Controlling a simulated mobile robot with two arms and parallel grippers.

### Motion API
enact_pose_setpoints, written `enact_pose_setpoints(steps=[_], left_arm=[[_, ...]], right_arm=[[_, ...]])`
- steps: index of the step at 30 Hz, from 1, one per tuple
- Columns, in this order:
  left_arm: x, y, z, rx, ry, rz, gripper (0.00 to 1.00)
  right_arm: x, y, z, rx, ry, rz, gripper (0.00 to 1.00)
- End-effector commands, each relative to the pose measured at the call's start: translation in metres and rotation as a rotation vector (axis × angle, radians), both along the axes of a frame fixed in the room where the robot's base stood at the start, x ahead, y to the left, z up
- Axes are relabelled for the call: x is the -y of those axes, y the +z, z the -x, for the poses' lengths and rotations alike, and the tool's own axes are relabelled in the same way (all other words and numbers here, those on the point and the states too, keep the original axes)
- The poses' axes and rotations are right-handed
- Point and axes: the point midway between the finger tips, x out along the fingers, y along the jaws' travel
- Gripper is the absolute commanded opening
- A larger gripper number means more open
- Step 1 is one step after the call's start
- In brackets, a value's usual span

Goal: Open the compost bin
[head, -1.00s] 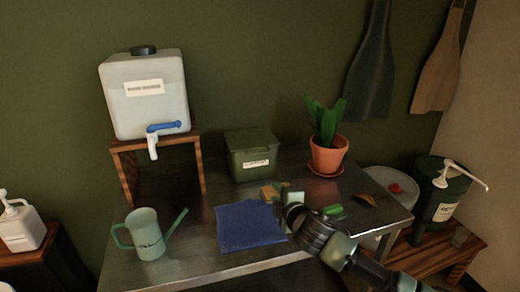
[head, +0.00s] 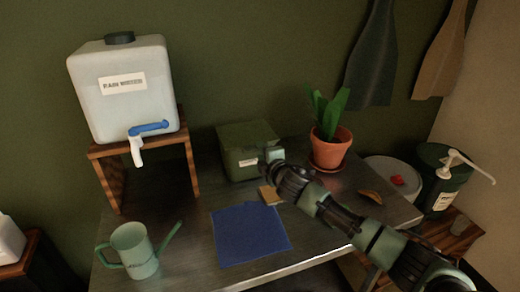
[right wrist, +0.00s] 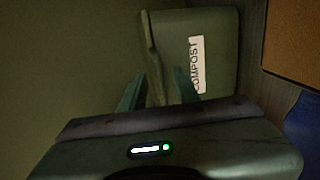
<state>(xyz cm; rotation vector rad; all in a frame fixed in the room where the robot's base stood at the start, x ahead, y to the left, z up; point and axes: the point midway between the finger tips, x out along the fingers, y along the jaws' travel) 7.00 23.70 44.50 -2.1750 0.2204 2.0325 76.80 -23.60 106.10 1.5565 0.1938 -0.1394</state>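The compost bin (head: 240,165) is a dark green box with a closed lid and a white label. It stands at the back of the metal table, left of the potted plant. In the right wrist view the bin (right wrist: 220,60) appears turned sideways, with its COMPOST label readable. My right gripper (head: 268,156) is at the bin's front right side in the head view, covering part of it. In the right wrist view its two fingers (right wrist: 158,88) are spread apart near the lid edge, with nothing held between them. Whether they touch the lid is unclear. My left gripper is out of view.
A blue cloth (head: 250,235) and a small tan block (head: 269,195) lie in front of the bin. A watering can (head: 136,252) and a water tank (head: 125,90) on a wooden stand are left. A potted plant (head: 330,148) stands right, behind my arm.

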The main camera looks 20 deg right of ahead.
Motion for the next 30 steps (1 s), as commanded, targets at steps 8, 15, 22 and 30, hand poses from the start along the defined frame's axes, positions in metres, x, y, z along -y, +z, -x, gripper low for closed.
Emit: enact_pose_setpoints(steps=[8,15,22,30], left_arm=[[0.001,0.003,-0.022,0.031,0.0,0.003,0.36],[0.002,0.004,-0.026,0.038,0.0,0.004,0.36],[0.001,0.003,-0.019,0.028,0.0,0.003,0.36],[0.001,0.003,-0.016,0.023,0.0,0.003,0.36]], right_arm=[[0.0,-0.004,-0.019,0.001,-0.001,0.0,0.31],[-0.001,-0.004,-0.02,0.001,0.0,0.0,0.31],[-0.001,-0.004,-0.02,0.0,0.0,0.0,0.0],[-0.001,-0.005,-0.02,0.0,0.0,0.0,0.0]])
